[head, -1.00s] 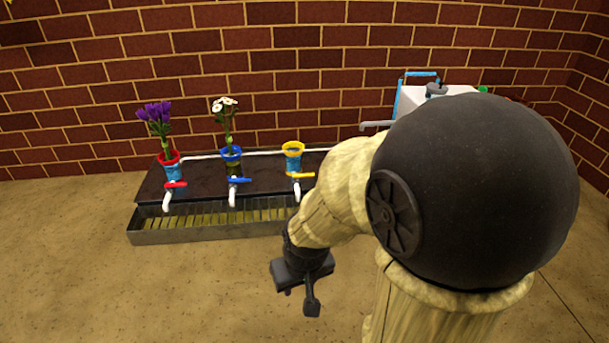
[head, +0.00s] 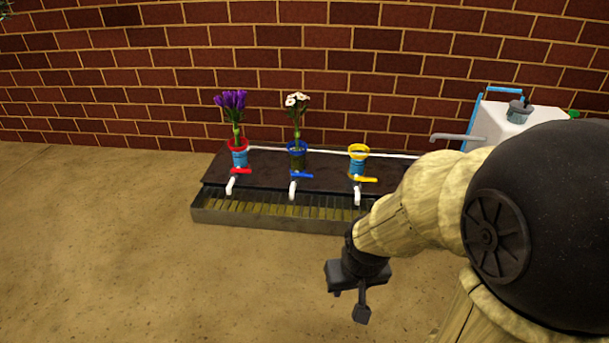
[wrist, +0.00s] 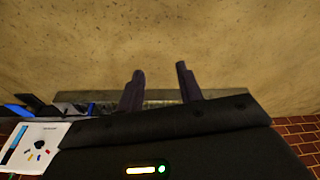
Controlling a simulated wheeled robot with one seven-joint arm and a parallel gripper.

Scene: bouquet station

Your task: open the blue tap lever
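The blue tap lever (head: 301,176) sits on the middle white spout (head: 294,189) at the front of the dark bench and lies sideways, pointing right. Behind it, a blue-rimmed pot (head: 297,154) holds white flowers (head: 297,101). A red lever (head: 241,171) is to its left and a yellow lever (head: 363,179) to its right. My gripper (head: 361,313) is in front of the trough, low and right of the blue lever, well apart from it. In the wrist view, its two fingers (wrist: 160,85) are spread with nothing between them.
A metal trough (head: 265,218) with a slatted grate runs below the spouts. A red-rimmed pot (head: 238,153) holds purple flowers; a yellow-rimmed one (head: 358,158) looks empty. A white box (head: 505,125) stands at right before a brick wall. The floor left of my gripper is clear.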

